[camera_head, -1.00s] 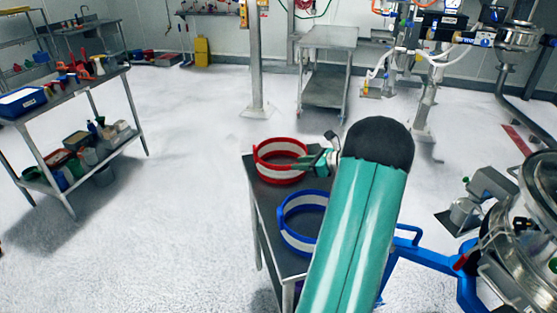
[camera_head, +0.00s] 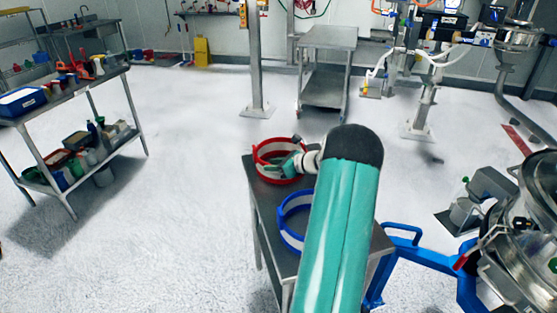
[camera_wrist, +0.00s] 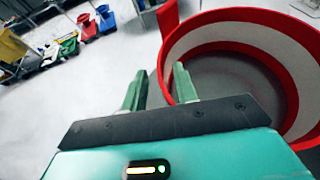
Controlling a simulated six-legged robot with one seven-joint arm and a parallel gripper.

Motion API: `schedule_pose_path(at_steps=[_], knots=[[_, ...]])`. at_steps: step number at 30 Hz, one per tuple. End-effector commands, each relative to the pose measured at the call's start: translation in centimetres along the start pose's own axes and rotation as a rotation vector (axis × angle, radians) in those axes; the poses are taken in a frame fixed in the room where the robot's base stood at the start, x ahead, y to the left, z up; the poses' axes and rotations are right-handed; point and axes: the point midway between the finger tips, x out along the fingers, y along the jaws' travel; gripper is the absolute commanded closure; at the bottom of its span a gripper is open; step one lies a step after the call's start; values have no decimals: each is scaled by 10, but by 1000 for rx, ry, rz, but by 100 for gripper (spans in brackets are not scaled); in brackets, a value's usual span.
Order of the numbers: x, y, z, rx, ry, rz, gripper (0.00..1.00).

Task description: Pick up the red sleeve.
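The red sleeve (camera_head: 262,165), a ring with red rims and a white band, sits at the far end of a small metal table (camera_head: 262,208). In the wrist view the red sleeve (camera_wrist: 235,32) fills the upper right. My gripper (camera_wrist: 160,70) is open, its two green fingers apart. The right finger overlaps the sleeve's near-left wall in the picture and the left finger lies outside it. I cannot tell whether the wall is between the fingers. In the head view my gripper (camera_head: 291,165) is at the sleeve's right side, partly covering it.
A blue sleeve (camera_head: 284,222) of the same kind stands nearer on the table, partly hidden by my arm. A blue frame (camera_head: 430,258) and steel machine (camera_head: 520,240) are to the right. A stocked shelf table (camera_head: 75,95) is at left. The floor between is clear.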

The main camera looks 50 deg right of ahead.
Motion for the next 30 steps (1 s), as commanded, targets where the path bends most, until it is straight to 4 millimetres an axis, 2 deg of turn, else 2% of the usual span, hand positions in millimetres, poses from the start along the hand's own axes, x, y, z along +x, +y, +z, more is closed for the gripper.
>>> schedule_pose_path(at_steps=[2, 3, 7, 20, 26, 30], knots=[[0, 0, 0, 0, 0, 0, 71], [0, 0, 0, 0, 0, 0, 75], [0, 0, 0, -1, 0, 0, 100], [-2, 0, 2, -2, 0, 0, 100], [-7, 0, 17, -4, -1, 0, 100], [-14, 4, 35, -4, -2, 3, 100]])
